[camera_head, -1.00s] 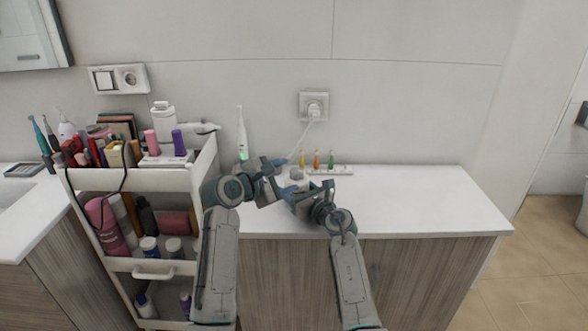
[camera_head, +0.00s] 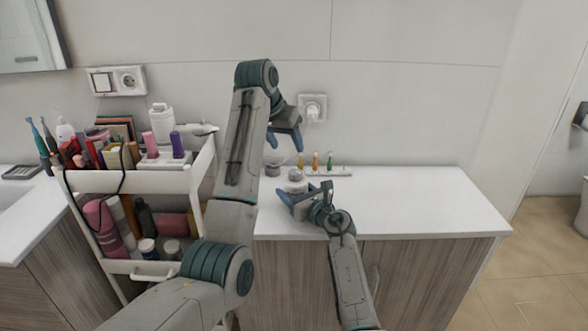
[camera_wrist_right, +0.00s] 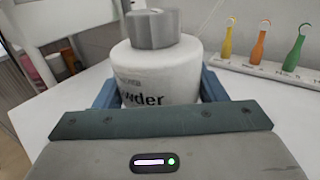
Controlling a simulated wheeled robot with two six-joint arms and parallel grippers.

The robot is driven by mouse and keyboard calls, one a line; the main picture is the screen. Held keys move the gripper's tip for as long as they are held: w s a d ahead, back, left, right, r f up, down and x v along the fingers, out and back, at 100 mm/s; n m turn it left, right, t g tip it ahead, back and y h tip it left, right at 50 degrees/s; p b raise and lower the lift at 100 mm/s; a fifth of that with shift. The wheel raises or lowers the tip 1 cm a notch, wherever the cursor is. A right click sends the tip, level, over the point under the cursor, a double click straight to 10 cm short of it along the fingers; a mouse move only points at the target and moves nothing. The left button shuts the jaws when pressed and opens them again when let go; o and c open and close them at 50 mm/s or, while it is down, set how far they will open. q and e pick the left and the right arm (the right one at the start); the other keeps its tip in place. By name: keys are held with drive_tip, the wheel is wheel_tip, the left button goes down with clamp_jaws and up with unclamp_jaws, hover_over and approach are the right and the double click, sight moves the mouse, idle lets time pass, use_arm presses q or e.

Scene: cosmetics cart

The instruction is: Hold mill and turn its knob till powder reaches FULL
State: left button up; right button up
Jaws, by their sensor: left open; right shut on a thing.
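The mill is a white cylinder with dark lettering ending in "wder" (camera_wrist_right: 150,75) and a round grey knob (camera_wrist_right: 152,28) on top. It stands upright on the counter in the right wrist view. In the head view the mill (camera_head: 296,184) is small and partly hidden by my right gripper (camera_head: 306,192). That gripper is shut on the mill's body, with a blue finger on each side. My left gripper (camera_head: 285,140) is open and empty, above and apart from the mill, its fingers pointing down. I cannot see a powder level or a FULL mark.
A white strip (camera_head: 340,170) holds yellow, orange and green slim items behind the mill. A small grey round thing (camera_head: 272,170) lies left of the mill. A loaded cosmetics cart (camera_head: 130,181) stands left. The counter's right part (camera_head: 420,200) is clear.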

sight(295, 172)
use_arm(q)
drive_tip(key=shift+m+g+y, duration=0.4)
drive_tip(key=shift+m, duration=0.5)
drive_tip(key=x, duration=1)
drive_tip(key=shift+d+f, duration=0.1)
drive_tip(key=shift+f, duration=0.15)
drive_tip(key=c, duration=1)
